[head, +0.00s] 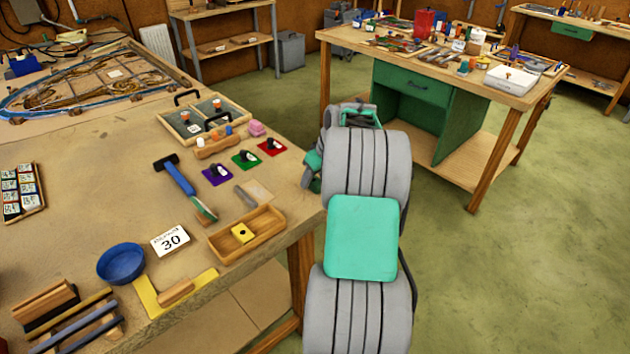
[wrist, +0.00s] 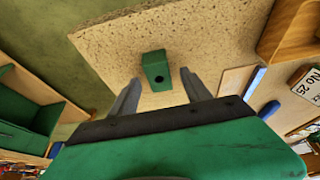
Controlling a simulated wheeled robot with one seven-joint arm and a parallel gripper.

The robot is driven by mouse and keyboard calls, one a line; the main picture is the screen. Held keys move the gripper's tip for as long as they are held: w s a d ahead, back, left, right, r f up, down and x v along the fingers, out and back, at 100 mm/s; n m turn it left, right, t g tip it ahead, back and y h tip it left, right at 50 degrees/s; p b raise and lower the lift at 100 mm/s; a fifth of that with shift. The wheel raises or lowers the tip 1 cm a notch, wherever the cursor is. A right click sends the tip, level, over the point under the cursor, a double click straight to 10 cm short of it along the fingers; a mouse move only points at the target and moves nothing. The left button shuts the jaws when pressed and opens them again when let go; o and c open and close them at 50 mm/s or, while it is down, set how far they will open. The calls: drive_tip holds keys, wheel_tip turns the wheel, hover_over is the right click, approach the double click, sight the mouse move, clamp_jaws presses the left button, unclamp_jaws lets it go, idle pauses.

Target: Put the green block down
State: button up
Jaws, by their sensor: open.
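My gripper (wrist: 160,78) is open, with a gap showing on each side of the block. Whether the fingers reach down around it or stop short is hard to tell. I cannot make out the block or my fingertips in the head view, where my arm blocks part of the scene.
Another bench (head: 490,88) with a green cabinet stands behind. Green floor lies open at right.

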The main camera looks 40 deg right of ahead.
drive_tip(key=shift+w+f, duration=0.2)
drive_tip(key=shift+f, duration=0.25)
drive_tip(key=shift+c, duration=0.5)
clamp_jaws()
